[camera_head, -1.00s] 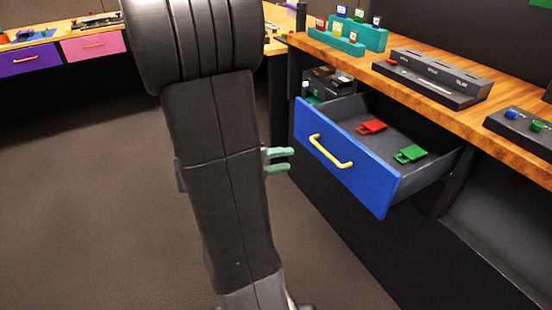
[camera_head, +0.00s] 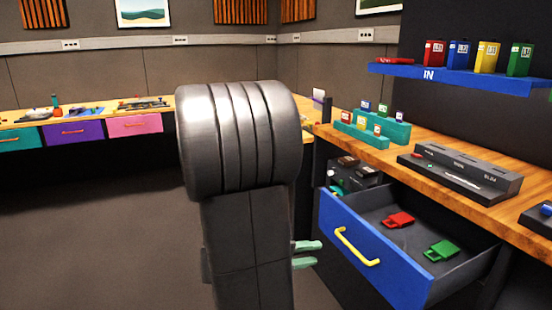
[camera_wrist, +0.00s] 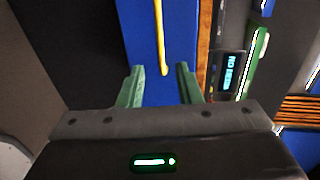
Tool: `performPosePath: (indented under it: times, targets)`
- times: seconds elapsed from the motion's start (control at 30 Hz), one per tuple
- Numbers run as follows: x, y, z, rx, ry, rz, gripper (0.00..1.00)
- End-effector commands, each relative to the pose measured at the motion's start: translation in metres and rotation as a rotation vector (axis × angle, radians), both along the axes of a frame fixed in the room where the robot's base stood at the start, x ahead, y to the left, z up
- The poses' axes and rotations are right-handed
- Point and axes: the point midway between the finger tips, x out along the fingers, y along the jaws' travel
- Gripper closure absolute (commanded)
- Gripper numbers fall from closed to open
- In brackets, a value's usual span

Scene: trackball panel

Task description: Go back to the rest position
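My gripper (camera_wrist: 160,88) shows in the wrist view with its two green fingers apart and nothing between them. Beyond the fingers is the blue drawer front (camera_wrist: 185,30) with its yellow handle (camera_wrist: 160,35); the fingers look apart from the handle. In the head view my gripper's green fingertips (camera_head: 307,255) stick out from behind my dark arm, left of the open blue drawer (camera_head: 385,262). The drawer's yellow handle (camera_head: 357,247) is free. The rest of the gripper is hidden by the arm.
A red piece (camera_head: 398,220) and a green piece (camera_head: 441,250) lie in the drawer. The wooden bench (camera_head: 400,160) above holds a teal rack (camera_head: 372,128) and a dark panel (camera_head: 460,172). A blue shelf (camera_head: 460,78) carries several boxes. Floor at left is clear.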

Motion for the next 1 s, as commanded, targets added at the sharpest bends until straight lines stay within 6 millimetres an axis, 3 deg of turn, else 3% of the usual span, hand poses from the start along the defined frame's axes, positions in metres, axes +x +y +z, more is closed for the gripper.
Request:
performPosePath:
  times: [0.6, 1.0]
  targets:
    - [0.033, -0.083, -0.02, 0.0, 0.0, -0.004, 0.69]
    - [0.044, -0.106, -0.024, 0.0, 0.0, 0.0, 0.69]
